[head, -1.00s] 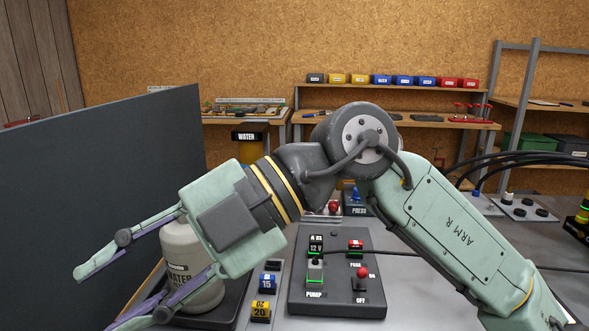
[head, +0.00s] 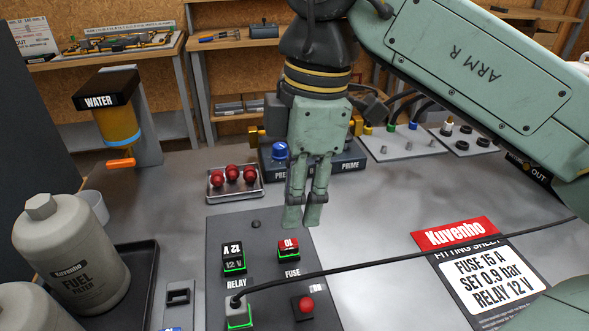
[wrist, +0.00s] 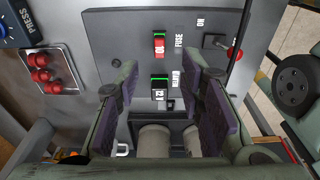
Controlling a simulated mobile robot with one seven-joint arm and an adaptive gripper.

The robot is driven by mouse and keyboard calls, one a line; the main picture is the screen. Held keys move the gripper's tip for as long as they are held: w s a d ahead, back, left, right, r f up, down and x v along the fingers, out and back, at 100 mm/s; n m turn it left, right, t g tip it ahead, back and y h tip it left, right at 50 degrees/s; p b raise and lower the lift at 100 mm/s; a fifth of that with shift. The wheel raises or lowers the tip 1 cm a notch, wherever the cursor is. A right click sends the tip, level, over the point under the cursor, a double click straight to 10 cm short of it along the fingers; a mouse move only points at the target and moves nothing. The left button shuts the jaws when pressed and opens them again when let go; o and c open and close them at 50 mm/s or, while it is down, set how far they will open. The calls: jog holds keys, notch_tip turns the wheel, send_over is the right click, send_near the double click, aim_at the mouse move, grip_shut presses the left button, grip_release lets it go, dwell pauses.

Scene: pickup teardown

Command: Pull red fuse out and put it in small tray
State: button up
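The red fuse (head: 289,246), marked 10, sits in its slot on the dark panel (head: 225,222), above the FUSE label. It also shows in the wrist view (wrist: 160,46). My gripper (head: 303,220) points down over the far part of the panel, apart from the fuse. In the wrist view its purple-padded fingers (wrist: 166,100) are spread with nothing gripped. A small metal tray (head: 216,193) holding several red round-topped pieces stands behind the panel. I cannot tell whether it is the task's tray.
A black 12 V relay (head: 234,258) is left of the fuse. A black cable (head: 400,262) crosses the panel. A black tray (head: 146,285) with fuel filters (head: 70,255) stands at left. A printed sheet (head: 485,270) lies right, with bare bench between.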

aim_at(289, 242)
jog(key=f, duration=0.5)
jog(key=a+f+p, duration=0.1)
jog(key=f, duration=0.2)
jog(key=shift+f, duration=0.3)
grip_shut()
dwell(0.4)
